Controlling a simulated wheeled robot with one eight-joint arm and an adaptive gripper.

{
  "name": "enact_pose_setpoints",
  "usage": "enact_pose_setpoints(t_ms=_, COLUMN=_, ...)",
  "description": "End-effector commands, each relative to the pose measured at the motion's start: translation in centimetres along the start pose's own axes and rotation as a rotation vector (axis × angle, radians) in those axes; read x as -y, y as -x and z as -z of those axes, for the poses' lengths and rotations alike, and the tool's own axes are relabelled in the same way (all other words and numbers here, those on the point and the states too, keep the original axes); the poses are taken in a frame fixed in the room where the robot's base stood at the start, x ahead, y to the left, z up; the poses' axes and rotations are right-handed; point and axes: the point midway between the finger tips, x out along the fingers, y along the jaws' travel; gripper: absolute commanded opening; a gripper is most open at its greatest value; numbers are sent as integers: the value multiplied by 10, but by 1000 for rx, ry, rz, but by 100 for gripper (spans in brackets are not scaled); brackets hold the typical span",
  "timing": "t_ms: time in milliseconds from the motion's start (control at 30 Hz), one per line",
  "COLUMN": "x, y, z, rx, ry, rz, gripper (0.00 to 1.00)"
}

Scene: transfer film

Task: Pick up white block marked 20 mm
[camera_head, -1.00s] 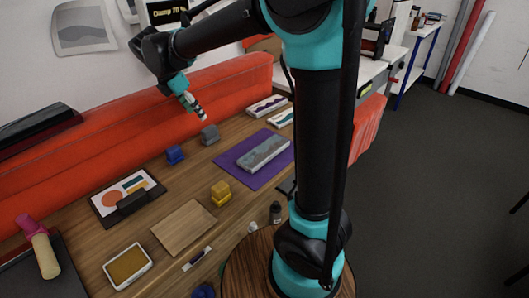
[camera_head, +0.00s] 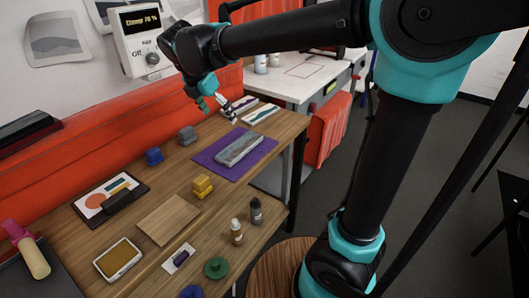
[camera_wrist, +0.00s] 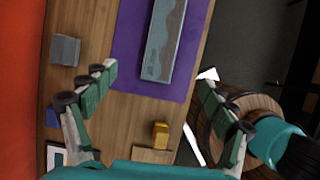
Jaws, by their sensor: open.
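I cannot make out a white block marked 20 mm in either view. My gripper (camera_head: 229,112) is open and empty, held in the air above the back part of the wooden table. In the wrist view its two fingers (camera_wrist: 157,72) are spread wide, with a purple mat (camera_wrist: 126,60) and a long grey printed block (camera_wrist: 165,40) below and beyond them. The same block lies on the mat in the head view (camera_head: 239,147). Two pale slabs with coloured waves (camera_head: 262,114) lie behind it, partly hidden by the gripper.
A grey block (camera_head: 187,135), a blue block (camera_head: 154,156) and a yellow block (camera_head: 202,187) stand on the table. A wooden board (camera_head: 168,219), an ink pad (camera_head: 119,261) and small bottles (camera_head: 236,232) are nearer. A red padded backrest (camera_head: 90,140) runs behind.

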Motion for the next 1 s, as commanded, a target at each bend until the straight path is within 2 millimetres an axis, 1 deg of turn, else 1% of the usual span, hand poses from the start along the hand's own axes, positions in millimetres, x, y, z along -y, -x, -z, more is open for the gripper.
enact_pose_setpoints(t_ms=67, x=0, y=-1, z=2, rx=0, ry=9, rz=-4, gripper=84)
enact_pose_setpoints(t_ms=167, x=0, y=-12, z=2, rx=0, ry=9, rz=-4, gripper=84)
enact_pose_setpoints(t_ms=500, x=-1, y=-79, z=1, rx=0, ry=8, rz=-4, gripper=84)
enact_pose_setpoints(t_ms=633, x=0, y=-101, z=1, rx=0, ry=8, rz=-3, gripper=84)
enact_pose_setpoints(t_ms=733, x=-1, y=-113, z=1, rx=0, ry=9, rz=-4, gripper=84)
enact_pose_setpoints(t_ms=933, x=-1, y=-124, z=0, rx=0, ry=8, rz=-4, gripper=84)
enact_pose_setpoints(t_ms=1000, x=-1, y=-131, z=-3, rx=0, ry=7, rz=-3, gripper=84)
